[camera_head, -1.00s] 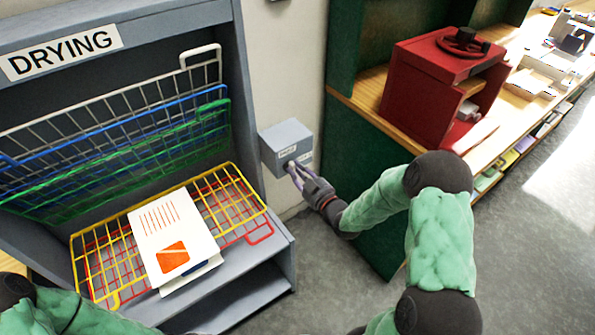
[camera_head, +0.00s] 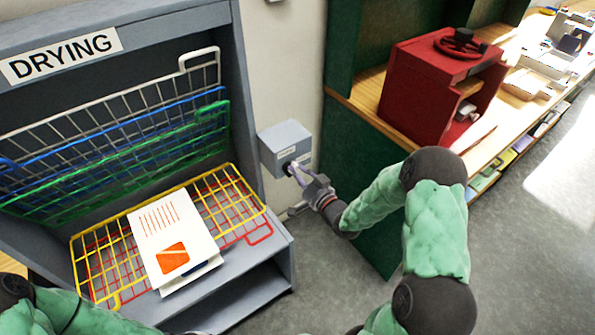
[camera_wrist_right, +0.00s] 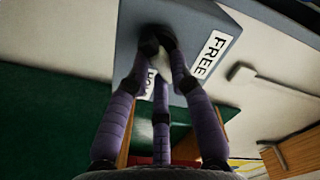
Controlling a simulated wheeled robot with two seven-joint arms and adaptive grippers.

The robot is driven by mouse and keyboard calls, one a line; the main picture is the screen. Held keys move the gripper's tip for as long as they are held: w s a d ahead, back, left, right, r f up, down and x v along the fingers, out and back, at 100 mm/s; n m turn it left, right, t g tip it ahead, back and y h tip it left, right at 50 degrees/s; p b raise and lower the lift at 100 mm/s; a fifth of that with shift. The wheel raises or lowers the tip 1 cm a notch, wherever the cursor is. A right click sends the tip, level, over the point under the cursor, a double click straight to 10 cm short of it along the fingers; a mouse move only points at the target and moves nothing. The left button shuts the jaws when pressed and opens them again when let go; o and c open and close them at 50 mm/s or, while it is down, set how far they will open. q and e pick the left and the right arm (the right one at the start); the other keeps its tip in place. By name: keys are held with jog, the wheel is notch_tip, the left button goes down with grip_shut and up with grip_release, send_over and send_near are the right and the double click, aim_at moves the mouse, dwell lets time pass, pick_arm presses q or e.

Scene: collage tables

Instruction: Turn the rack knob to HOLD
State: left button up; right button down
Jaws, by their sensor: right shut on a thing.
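The grey box (camera_head: 285,143) with the rack knob is mounted on the wall right of the drying rack. My right gripper (camera_head: 292,169) reaches it from the lower right, its fingertips shut on the dark knob at the box's front face. In the right wrist view, the fingertips (camera_wrist_right: 158,42) close around the knob and mostly hide it. A FREE label (camera_wrist_right: 209,55) shows beside the fingers. A second label (camera_wrist_right: 150,82) is partly covered by the fingers. The knob's pointing direction cannot be made out. My left arm shows at the lower left, its gripper out of view.
The grey DRYING rack (camera_head: 248,100) stands left, with coloured wire shelves. A white card (camera_head: 172,232) with an orange shape lies on the yellow shelf (camera_head: 243,186). A red press (camera_head: 432,80) stands on the wooden counter (camera_head: 358,92) at right. Open floor lies below the box.

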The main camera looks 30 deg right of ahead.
jog(key=shift+f+m+p, duration=0.15)
jog(key=shift+m+p, duration=0.3)
jog(key=shift+m, duration=1.2)
jog(key=shift+f+m+p, duration=0.2)
jog(key=shift+m+p, duration=0.3)
jog(key=shift+m, duration=1.1)
jog(key=shift+f+m+p, duration=0.15)
jog(key=shift+m+p, duration=0.3)
jog(key=shift+m, duration=1.2)
jog(key=c, duration=1.1)
grip_release()
jog(key=shift+s, duration=0.1)
jog(key=s+d, duration=0.1)
jog(key=s, duration=1)
jog(key=shift+s, duration=0.4)
